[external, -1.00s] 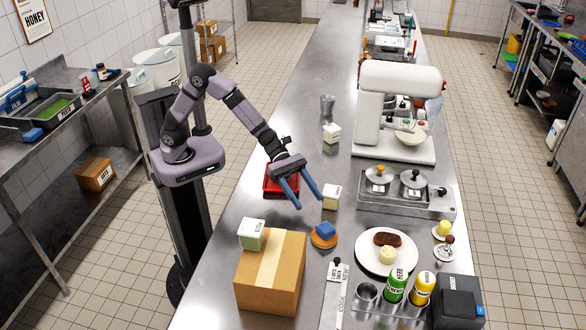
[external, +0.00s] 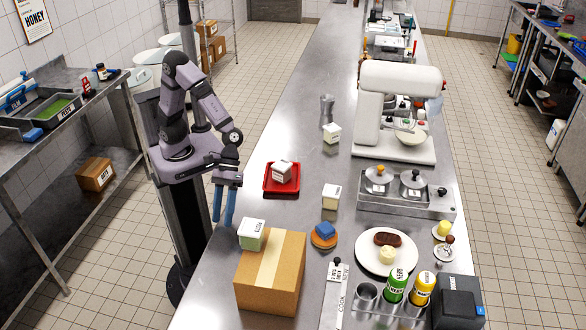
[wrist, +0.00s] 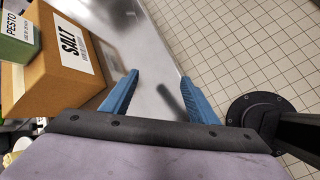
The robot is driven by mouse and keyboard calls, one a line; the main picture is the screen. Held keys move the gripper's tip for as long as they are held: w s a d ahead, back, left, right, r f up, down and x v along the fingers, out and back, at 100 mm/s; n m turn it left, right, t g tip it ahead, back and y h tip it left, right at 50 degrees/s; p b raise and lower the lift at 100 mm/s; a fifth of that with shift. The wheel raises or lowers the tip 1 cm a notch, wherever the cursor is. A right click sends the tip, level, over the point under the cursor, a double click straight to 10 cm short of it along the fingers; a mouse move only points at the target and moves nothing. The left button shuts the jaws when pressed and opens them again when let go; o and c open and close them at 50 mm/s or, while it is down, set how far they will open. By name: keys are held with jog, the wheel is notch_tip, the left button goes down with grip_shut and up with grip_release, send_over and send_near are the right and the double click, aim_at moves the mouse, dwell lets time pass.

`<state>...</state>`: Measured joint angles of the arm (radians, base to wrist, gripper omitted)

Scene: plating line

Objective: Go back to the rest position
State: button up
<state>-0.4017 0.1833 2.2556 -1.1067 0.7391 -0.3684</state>
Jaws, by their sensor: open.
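My gripper (external: 224,203) hangs with its blue fingers pointing down beside the left edge of the steel counter (external: 262,218), close to my own column. Its fingers are apart with nothing between them. In the wrist view my gripper (wrist: 157,100) also shows open and empty, with the counter's edge and tiled floor beyond it. My arm is folded back, with the elbow raised.
A cardboard box (external: 257,285) with a green-and-white pesto box (external: 252,234) on top stands right of my gripper. A red tray (external: 269,190) holds a white box (external: 282,172).

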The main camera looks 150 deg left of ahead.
jog(key=s+f+m+g+y+p, duration=0.1)
jog(key=s+m+g+y, duration=0.4)
jog(key=s+m, duration=1.3)
jog(key=shift+s+d+f+m+g+y+p, duration=0.15)
jog(key=shift+d+f+m+g+y+p, duration=0.2)
jog(key=shift+f, duration=0.4)
